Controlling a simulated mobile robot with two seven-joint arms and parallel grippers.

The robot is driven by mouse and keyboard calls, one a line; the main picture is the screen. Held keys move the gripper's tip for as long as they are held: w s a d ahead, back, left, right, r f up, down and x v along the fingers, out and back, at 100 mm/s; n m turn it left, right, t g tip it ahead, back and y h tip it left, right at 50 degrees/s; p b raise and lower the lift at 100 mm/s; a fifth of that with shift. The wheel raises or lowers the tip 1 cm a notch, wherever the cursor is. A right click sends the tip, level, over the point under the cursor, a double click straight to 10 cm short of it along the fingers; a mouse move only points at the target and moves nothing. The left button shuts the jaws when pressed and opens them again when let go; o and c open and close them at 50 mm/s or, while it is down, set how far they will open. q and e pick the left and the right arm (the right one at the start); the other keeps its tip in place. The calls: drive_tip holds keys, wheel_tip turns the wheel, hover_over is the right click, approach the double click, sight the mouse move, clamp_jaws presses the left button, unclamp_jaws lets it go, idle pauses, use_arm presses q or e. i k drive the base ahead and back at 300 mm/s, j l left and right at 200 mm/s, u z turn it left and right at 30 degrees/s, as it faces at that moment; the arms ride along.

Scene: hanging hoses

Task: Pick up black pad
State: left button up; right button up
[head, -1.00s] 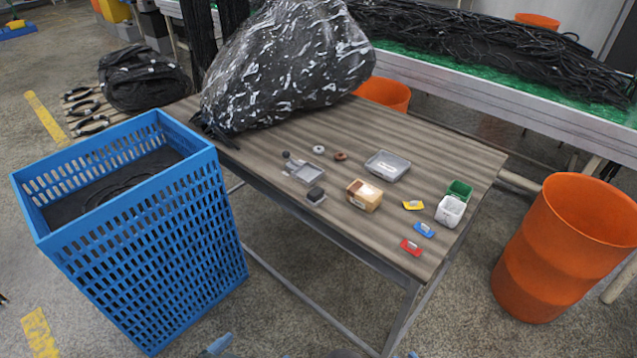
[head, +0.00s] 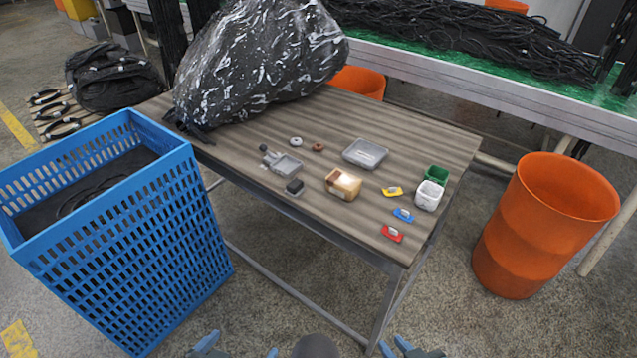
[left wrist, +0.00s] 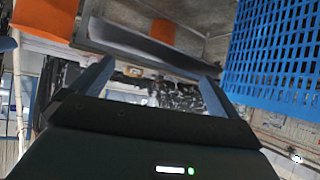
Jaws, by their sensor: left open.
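The black pad (head: 294,186) is a small dark block lying near the front left edge of the wooden table, beside a grey tray. My left gripper (head: 240,349) shows at the bottom of the head view, low in front of the table and well apart from the pad. In the left wrist view my left gripper (left wrist: 155,82) has its two fingers spread with nothing between them. My right gripper (head: 396,349) only just shows at the bottom edge; its opening is unclear. I cannot make out the pad in the left wrist view.
The table (head: 240,150) also carries a tan box (head: 343,184), a grey tray (head: 365,154), small cups, coloured tags and a large black plastic-wrapped bundle (head: 260,60). A blue crate (head: 150,240) stands left of it, an orange bin (head: 525,240) right. Floor in front is clear.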

sight(295, 188)
drive_tip(key=i+j, duration=0.2)
drive_tip(key=j, duration=0.2)
drive_tip(key=i+j, duration=0.25)
drive_tip(key=i+j+z, duration=0.1)
drive_tip(key=z, duration=0.25)
drive_tip(key=j+z, duration=0.55)
drive_tip(key=z, duration=0.2)
